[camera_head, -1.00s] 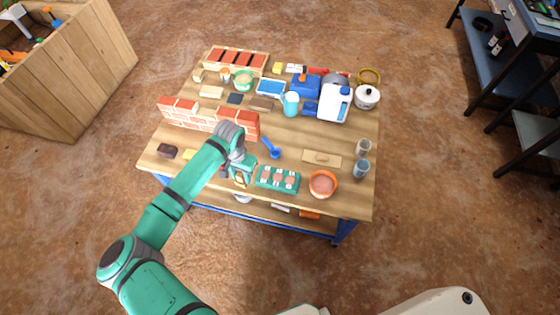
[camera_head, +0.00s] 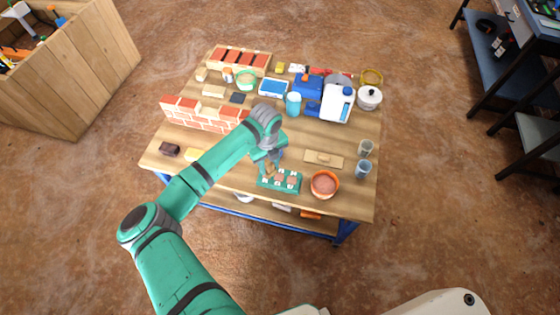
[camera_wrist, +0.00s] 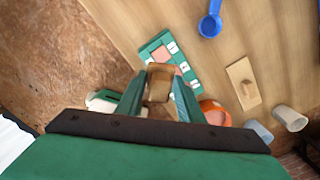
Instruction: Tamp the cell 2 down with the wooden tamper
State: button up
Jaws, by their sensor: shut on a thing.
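My gripper (camera_head: 269,162) is shut on the wooden tamper (camera_head: 270,171); the tamper's block also shows between the fingers in the wrist view (camera_wrist: 160,73). The green cell tray (camera_head: 279,188) lies near the table's front edge, with several pinkish cells and white labels; the tray also shows in the wrist view (camera_wrist: 147,51). The tamper is at the left part of the tray and hides part of it. I cannot tell whether it touches a cell, or read the cell numbers.
An orange bowl (camera_head: 324,184) of pinkish material stands right of the tray. Behind it lies a wooden float (camera_head: 323,159), with two cups (camera_head: 363,168) to the right. A blue scoop (camera_wrist: 210,25) lies behind the tray. A brick wall (camera_head: 198,117) stands at the left.

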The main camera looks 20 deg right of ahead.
jog(key=m, duration=0.1)
jog(key=d+m, duration=0.1)
jog(key=m, duration=0.2)
jog(key=shift+s+d+r, duration=0.2)
jog(key=shift+d+r, duration=0.1)
jog(key=shift+d, duration=0.1)
jog(key=shift+s+d+f+m, duration=0.1)
jog(key=shift+d+f+m, duration=0.2)
jog(key=shift+f+m, duration=0.6)
jog(key=shift+s+d+f+m, duration=0.1)
jog(key=shift+d+f+m, duration=0.2)
jog(key=shift+f+m, duration=0.6)
jog(key=shift+d+f+m, duration=0.3)
jog(key=shift+f+m, duration=0.6)
jog(key=shift+f, duration=0.6)
notch_tip(320, 180, up, 7)
dwell(1.0)
dwell(0.6)
